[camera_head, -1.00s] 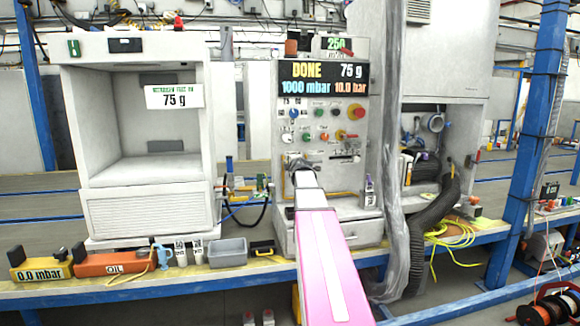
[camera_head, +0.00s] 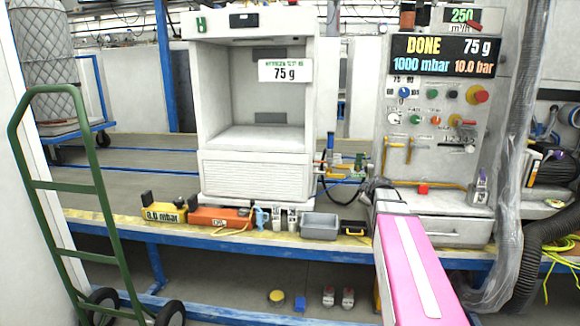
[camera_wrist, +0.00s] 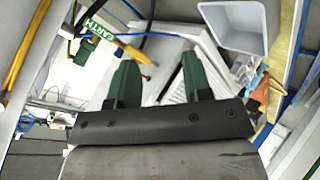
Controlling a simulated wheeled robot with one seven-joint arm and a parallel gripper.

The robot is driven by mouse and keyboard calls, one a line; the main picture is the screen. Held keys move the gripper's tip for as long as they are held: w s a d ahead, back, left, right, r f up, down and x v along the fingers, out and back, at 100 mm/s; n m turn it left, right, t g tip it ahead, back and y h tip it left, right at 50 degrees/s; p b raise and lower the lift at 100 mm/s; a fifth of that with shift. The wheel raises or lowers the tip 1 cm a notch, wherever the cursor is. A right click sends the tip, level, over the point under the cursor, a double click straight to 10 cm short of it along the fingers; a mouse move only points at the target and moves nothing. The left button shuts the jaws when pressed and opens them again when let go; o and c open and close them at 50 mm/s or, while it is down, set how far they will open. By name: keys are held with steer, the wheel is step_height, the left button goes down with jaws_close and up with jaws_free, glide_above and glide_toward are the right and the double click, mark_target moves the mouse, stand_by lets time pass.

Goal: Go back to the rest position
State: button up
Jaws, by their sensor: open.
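My pink and white arm reaches forward at the lower right of the head view. My gripper (camera_head: 377,188) is at its far end, in front of the control panel (camera_head: 440,133), small and dark there. In the wrist view my gripper (camera_wrist: 160,76) shows two green fingers standing apart with nothing between them. Behind the fingers are white surfaces and a grey bin (camera_wrist: 240,25). The panel display (camera_head: 444,57) reads DONE, 75 g, 1000 mbar and 10.0 bar.
A white open chamber (camera_head: 254,178) stands left of the panel. A yellow gauge box (camera_head: 164,213), an orange oil box (camera_head: 218,217) and a grey bin (camera_head: 320,227) line the bench edge. A green hand truck (camera_head: 66,186) stands at left. A grey hose (camera_head: 522,270) hangs at right.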

steer(key=s+a+f+m+g, duration=0.3)
steer(key=s+a+f, duration=0.1)
steer(key=s+f, duration=0.3)
steer(key=s+a+f+m+g, duration=0.3)
steer(key=s+a+f+m, duration=0.1)
steer(key=s, duration=0.7)
steer(key=s+a+f+m+g, duration=0.4)
steer(key=s+a+f, duration=0.1)
steer(key=s+f, duration=0.4)
steer(key=shift+s+a+f+h, duration=0.3)
steer(key=shift+s+a+f, duration=0.1)
steer(key=shift+s, duration=0.2)
